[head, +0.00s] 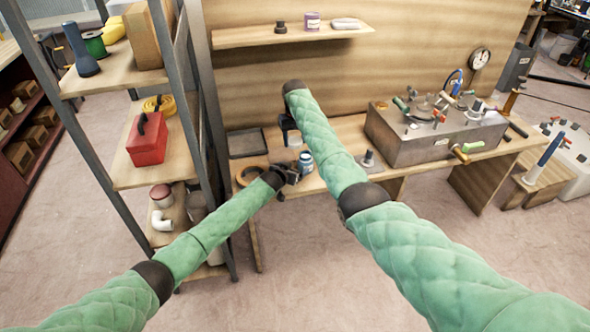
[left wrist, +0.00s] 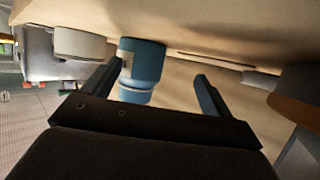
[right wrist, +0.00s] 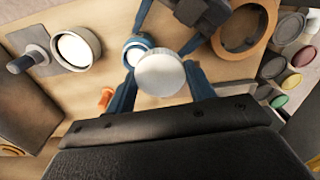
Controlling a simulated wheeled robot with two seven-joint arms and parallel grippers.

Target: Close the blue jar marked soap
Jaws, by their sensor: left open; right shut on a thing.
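The blue jar (head: 305,163) stands on the wooden bench and also shows in the left wrist view (left wrist: 146,62), upside down there. In the right wrist view the jar (right wrist: 133,46) shows a pale round top, partly covered by a white round lid (right wrist: 162,74). My right gripper (right wrist: 160,78) is shut on that lid and holds it above the bench, close to the jar. My left gripper (head: 293,172) is open beside the jar. In the left wrist view the jar is beyond the fingers (left wrist: 155,85), partly behind one of them. The soap marking is not readable.
A tape roll (head: 250,175) and a dark tray (head: 247,142) lie left of the jar. A peg on a grey base (head: 369,162) and a large metal box (head: 425,140) stand to its right. A round white-topped container (right wrist: 75,48) is near the jar. Shelving (head: 120,75) stands left.

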